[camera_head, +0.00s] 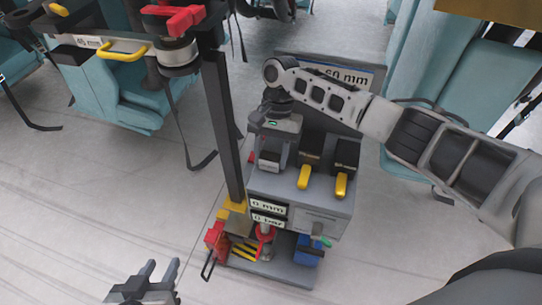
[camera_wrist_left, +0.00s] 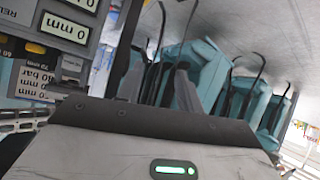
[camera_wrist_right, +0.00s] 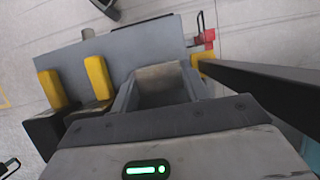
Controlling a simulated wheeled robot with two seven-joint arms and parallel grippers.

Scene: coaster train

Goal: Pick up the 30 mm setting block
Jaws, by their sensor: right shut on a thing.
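My right gripper (camera_head: 275,154) points down at the left end of a row of blocks on the grey unit, shut on a grey-brown block. That block shows between the fingers in the right wrist view (camera_wrist_right: 160,80); I cannot read a size on it, nor tell whether it is clear of the unit. Two dark blocks with yellow tabs stand to its right, a nearer one (camera_head: 309,150) and a farther one (camera_head: 345,155). Their tabs also show in the right wrist view. My left gripper (camera_head: 145,278) is open and empty, low at the left, apart from the unit.
The grey unit (camera_head: 320,222) carries small plates reading 0 mm and 0 bar. A dark upright post (camera_head: 222,130) stands close to its left side. A panel with a mm sign (camera_head: 345,75) stands behind. Teal seats (camera_head: 130,95) are at the back left. The floor at left is clear.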

